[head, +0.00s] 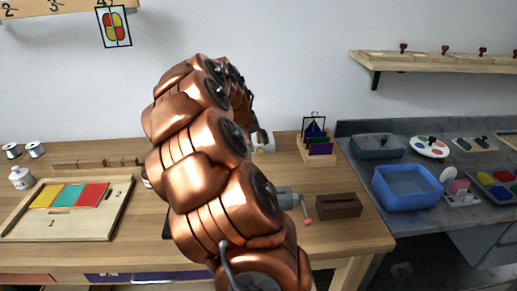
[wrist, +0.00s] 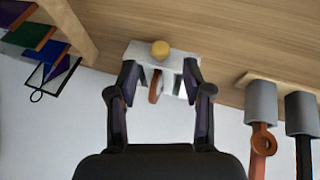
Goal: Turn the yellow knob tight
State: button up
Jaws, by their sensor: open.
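The yellow knob (wrist: 160,48) is a small round cap on a pale block-shaped fixture (wrist: 177,56) at the top centre of the wrist view. My gripper (wrist: 160,72) is open, its two dark fingers spread to either side of the fixture's near part. A copper-orange piece (wrist: 154,88) shows between the fingers, below the knob. I cannot tell whether the fingers touch the fixture. In the head view, the pale fixture (head: 264,138) shows at the back of the table, partly hidden behind my copper arm, which also hides most of my gripper.
A rack of coloured panels (head: 318,147) stands right of the fixture. Grey-headed tools (wrist: 261,100) hang at the wrist view's right. A grey clamp-like device with a red handle (head: 308,221) and a brown block (head: 338,206) are at front right. A tray with coloured tiles (head: 118,197) lies left.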

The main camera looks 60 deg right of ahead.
aim_at(259, 149)
jog(key=shift+x, duration=2.35)
jog(key=shift+c, duration=0.4)
grip_shut()
